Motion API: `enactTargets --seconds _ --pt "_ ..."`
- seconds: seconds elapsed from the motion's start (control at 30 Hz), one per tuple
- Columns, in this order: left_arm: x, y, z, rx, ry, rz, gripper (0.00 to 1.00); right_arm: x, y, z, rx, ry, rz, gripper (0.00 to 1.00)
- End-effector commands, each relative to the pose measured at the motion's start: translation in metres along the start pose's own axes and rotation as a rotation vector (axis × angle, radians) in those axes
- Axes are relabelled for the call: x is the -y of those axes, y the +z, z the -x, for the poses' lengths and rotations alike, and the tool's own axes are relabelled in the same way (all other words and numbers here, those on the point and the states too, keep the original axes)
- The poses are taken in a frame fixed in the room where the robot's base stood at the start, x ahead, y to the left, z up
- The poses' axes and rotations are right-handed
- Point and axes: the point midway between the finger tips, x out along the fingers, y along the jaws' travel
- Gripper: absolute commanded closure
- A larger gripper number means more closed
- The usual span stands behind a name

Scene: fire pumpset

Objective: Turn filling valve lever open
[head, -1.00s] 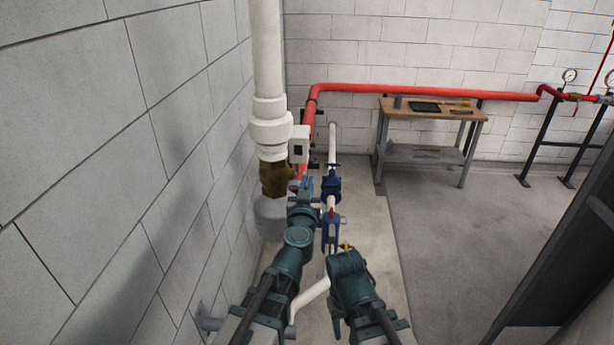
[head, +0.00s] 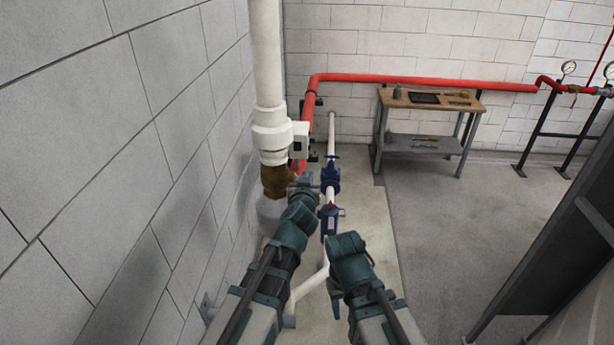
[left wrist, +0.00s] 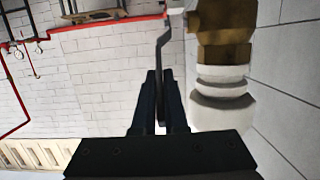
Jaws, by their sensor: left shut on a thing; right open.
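The filling valve lever (left wrist: 162,62) is a thin dark bent strip in the left wrist view. It stands between the fingers of my left gripper (left wrist: 160,98), which is shut on it. A brass valve body (left wrist: 224,42) with white fittings is just right of the lever. In the head view the brass body (head: 277,181) sits under the thick white pipe, and my left gripper (head: 304,181) is beside it on the right; the lever is hard to make out there. My right gripper (head: 337,304) is open, low near the middle, mostly hidden by its own wrist.
A blue valve (head: 330,180) on a thin white pipe stands close to the right of my left gripper. A block wall (head: 120,150) is near on the left. A red pipe (head: 430,80) and a workbench (head: 430,98) are at the back.

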Motion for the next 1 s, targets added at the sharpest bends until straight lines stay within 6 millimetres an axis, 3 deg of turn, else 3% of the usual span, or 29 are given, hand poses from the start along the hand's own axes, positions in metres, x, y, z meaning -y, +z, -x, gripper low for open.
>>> enactTargets --seconds 0.37,0.4,0.57,0.87,1.0 --pt "0.000 0.000 0.000 0.001 0.000 0.000 1.00 0.000 0.000 0.000 0.000 0.000 0.000 0.50" --pt "0.000 0.000 0.000 0.001 0.000 0.000 0.86 0.000 0.000 0.000 0.000 0.000 0.000 0.50" --pt "0.000 0.000 0.000 0.001 0.000 0.000 0.60 0.000 0.000 0.000 0.000 0.000 0.000 0.50" --pt "0.000 0.000 0.002 0.002 -0.001 0.000 0.60 0.000 0.000 0.001 0.000 0.000 -0.001 0.50" --pt "-0.004 -0.002 0.019 0.001 -0.003 0.000 0.60 -0.001 0.000 0.006 0.000 0.000 -0.003 0.50"
